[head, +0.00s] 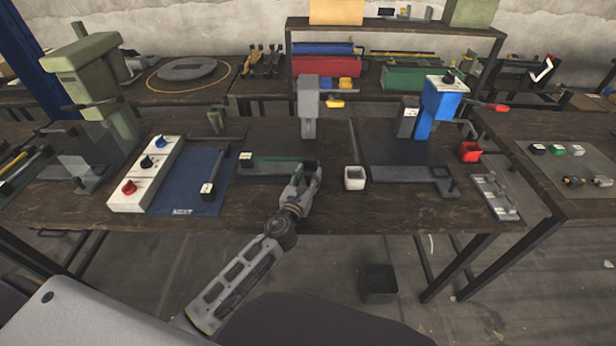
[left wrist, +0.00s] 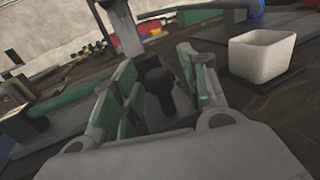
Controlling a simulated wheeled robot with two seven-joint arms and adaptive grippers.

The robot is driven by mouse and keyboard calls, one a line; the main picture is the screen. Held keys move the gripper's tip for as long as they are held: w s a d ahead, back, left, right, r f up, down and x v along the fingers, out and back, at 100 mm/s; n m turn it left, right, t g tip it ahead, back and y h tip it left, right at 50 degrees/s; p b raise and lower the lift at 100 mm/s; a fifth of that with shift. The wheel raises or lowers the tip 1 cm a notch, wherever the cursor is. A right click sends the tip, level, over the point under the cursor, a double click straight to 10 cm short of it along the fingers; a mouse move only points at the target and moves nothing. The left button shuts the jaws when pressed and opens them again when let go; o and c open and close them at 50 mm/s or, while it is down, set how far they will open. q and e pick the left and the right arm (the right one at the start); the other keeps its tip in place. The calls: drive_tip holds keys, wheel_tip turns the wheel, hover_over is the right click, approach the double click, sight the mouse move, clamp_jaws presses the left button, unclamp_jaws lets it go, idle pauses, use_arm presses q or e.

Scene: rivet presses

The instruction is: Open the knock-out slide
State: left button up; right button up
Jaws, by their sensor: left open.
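My left gripper (head: 305,176) reaches from below to the front of the middle grey press (head: 310,105). It is open. In the left wrist view a dark upright knob (left wrist: 160,86) stands between its green-padded fingers (left wrist: 128,84), with a gap on the right; contact on the left cannot be judged. The knob sits on a dark base at the press's front, which looks like the knock-out slide; the fingers hide most of it in the head view. A long grey-green bar (head: 275,168) lies left of the gripper, with a small labelled block at its left end.
A white cup (head: 354,178) stands close to the right of the gripper. A blue press (head: 440,98) and red cup (head: 470,152) are farther right. A white button box (head: 145,175) and blue mat (head: 190,185) lie left. The table's front edge is near.

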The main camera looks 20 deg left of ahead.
use_arm(q)
drive_tip(key=shift+s, duration=1.6)
drive_tip(key=shift+s+a, duration=0.2)
drive_tip(key=shift+s, duration=4.2)
